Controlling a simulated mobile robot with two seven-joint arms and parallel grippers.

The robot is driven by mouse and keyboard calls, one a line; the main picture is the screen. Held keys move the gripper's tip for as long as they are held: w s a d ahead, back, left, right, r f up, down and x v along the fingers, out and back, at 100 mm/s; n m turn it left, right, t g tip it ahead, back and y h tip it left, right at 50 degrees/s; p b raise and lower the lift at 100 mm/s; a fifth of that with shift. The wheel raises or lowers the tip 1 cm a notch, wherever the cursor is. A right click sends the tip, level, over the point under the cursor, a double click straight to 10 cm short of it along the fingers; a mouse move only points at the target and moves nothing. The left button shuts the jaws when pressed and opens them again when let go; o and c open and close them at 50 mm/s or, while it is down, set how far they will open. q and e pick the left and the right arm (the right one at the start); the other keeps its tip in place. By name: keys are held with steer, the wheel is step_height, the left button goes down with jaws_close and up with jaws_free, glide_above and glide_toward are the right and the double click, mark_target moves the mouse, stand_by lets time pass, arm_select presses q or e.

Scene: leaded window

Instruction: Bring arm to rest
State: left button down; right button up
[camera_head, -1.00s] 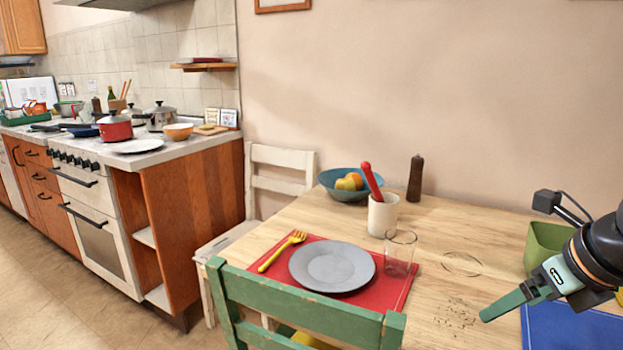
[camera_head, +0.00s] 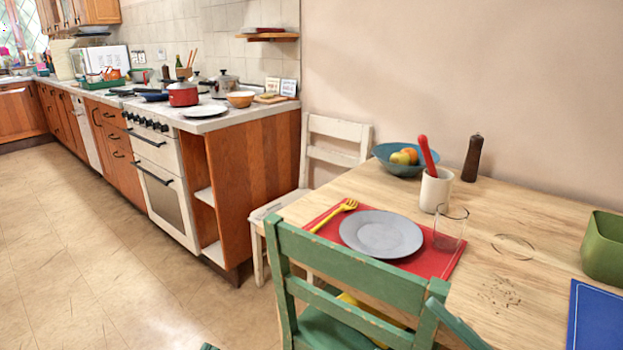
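Only a small dark green tip of my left gripper (camera_head: 208,347) shows at the bottom edge, over the floor left of the green chair. A dark green finger, seemingly of my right gripper (camera_head: 458,325), slants up from the bottom edge beside the chair's right post. The rest of both grippers is outside the picture, so I cannot tell whether they are open or shut. No held object shows at either one.
The green chair (camera_head: 335,268) stands before the wooden table (camera_head: 375,190). A grey plate (camera_head: 380,233), glass (camera_head: 450,228), cream cup (camera_head: 435,190), green container (camera_head: 605,247) and blue mat (camera_head: 597,318) are on it. Floor (camera_head: 120,260) at left is clear.

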step_height(320, 180, down, 10)
steer(key=w+d+m+t+h+p, duration=0.25)
steer(key=m+h+p, duration=0.75)
steer(key=m+h, duration=0.55)
arm_select(q)
steer(key=s+a+f+n+g+y+p, duration=0.2)
steer(key=s+f+n+g+y+p, duration=0.2)
steer(key=s+f+g+p, duration=0.4)
steer(key=f+g+p, duration=0.1)
steer(key=g+p, duration=0.1)
steer(key=p, duration=0.3)
steer(key=shift+a+y+p, duration=0.4)
arm_select(e)
steer(key=s+d+f+m+g, duration=0.1)
steer(key=s+f+m+g, duration=0.3)
steer(key=s+f+g, duration=0.2)
steer(key=s+g, duration=0.1)
steer(key=s, duration=0.1)
steer(key=shift+s+d+f+g, duration=0.15)
steer(key=shift+s+d+g, duration=0.15)
steer(key=shift+g, duration=0.05)
arm_select(q)
steer(key=shift+f, duration=0.1)
arm_select(e)
steer(key=shift+h, duration=0.25)
